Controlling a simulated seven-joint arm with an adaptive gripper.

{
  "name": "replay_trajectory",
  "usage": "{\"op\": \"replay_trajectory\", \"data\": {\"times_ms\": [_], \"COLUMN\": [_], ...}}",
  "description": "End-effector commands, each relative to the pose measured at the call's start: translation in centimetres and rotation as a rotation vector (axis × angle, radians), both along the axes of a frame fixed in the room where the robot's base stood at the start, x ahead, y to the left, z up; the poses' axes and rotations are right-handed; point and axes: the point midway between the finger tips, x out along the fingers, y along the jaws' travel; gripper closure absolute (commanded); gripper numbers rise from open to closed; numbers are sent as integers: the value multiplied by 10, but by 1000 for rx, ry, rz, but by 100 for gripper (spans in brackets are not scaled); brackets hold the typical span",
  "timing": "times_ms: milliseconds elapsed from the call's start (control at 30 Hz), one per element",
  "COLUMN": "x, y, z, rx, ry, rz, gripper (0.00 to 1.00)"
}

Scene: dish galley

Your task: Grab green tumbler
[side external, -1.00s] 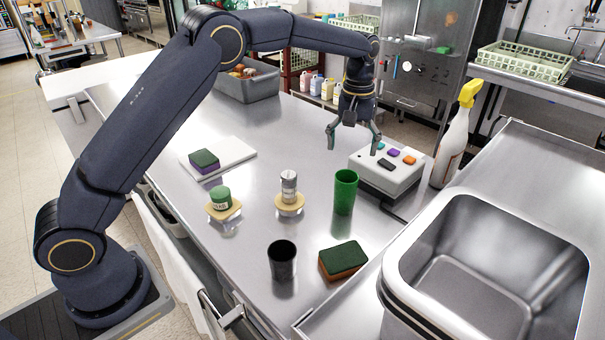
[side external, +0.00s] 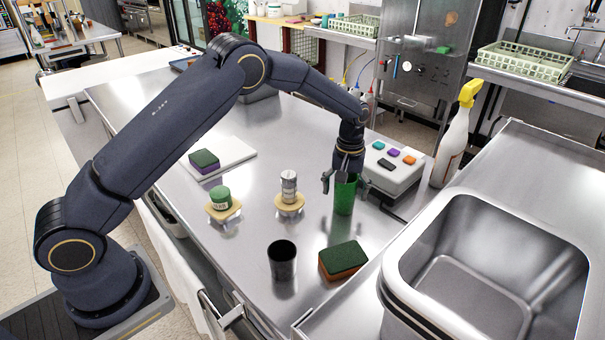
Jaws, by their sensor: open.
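The green tumbler (side external: 344,201) stands upright on the steel counter, right of the middle of the picture. My gripper (side external: 345,186) is open and points down at the tumbler's upper part. One finger shows at the left of its rim and the other at its right. I cannot tell whether either finger touches it. The far side of the tumbler's rim is hidden by my gripper.
A shaker (side external: 289,187) and a green-lidded jar (side external: 220,197) stand left. A button box (side external: 392,171) and a spray bottle (side external: 455,140) are right. A steel basin (side external: 480,285) is front right.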

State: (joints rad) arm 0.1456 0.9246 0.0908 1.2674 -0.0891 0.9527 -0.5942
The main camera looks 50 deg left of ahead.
Motion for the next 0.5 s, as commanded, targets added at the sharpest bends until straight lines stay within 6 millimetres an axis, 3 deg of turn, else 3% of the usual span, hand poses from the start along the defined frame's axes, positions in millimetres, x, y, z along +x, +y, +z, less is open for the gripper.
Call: {"op": "replay_trajectory", "data": {"times_ms": [133, 500], "x": [0, 0], "y": [0, 0], "z": [0, 1], "rx": [0, 0], "ry": [0, 0], "rz": [0, 0], "gripper": [15, 54]}}
